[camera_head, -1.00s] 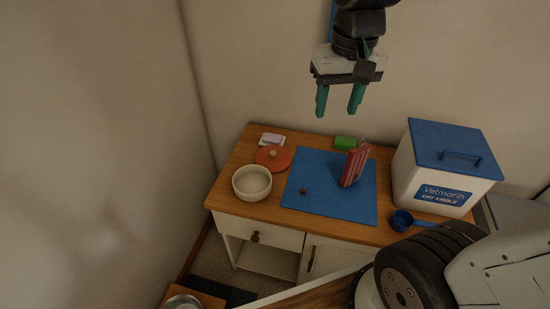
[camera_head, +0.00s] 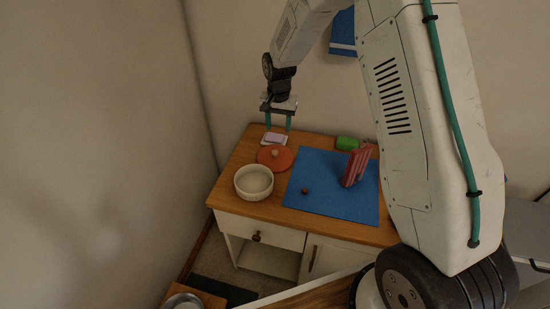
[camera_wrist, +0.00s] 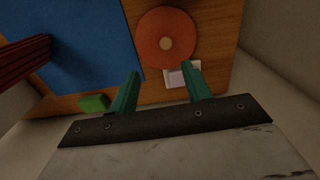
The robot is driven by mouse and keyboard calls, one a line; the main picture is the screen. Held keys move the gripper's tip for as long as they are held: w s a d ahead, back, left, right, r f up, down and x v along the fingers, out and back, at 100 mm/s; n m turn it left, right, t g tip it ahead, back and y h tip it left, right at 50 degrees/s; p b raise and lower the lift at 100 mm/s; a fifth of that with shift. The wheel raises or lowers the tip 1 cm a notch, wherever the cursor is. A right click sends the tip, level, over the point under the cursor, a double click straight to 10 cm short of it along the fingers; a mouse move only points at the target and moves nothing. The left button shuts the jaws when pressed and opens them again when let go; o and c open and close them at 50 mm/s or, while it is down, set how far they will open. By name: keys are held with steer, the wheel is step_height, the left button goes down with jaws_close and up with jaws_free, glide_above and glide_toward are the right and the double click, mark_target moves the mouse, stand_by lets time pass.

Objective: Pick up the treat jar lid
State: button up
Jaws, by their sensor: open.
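The treat jar lid is a flat orange-red disc (camera_head: 268,161) with a small pale round knob. It lies on the wooden cabinet top, behind the cream bowl (camera_head: 254,182). In the wrist view the lid (camera_wrist: 150,48) is seen from above, beyond my fingertips. My gripper (camera_head: 278,128) is open and empty, with green fingers pointing down, above the back edge of the cabinet near the lid. In the wrist view my gripper (camera_wrist: 161,70) has its two fingers spread apart, with the lid ahead of the gap. It appears apart from the lid.
A white and pinkish block (camera_head: 273,138) lies just behind the lid. A blue mat (camera_head: 330,207) to the right bears a red striped box (camera_head: 355,166) and a small dark piece (camera_head: 305,190). A green item (camera_head: 347,143) lies at the back. My arm hides the right side.

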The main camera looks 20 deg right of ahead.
glide_above(275, 152)
steer(key=shift+m, duration=0.3)
steer(key=f, duration=0.7)
steer(key=shift+w+d, duration=0.3)
steer(key=f, duration=0.5)
steer(key=shift+s+a, duration=0.2)
steer(key=shift+a, duration=0.05)
jaws_close()
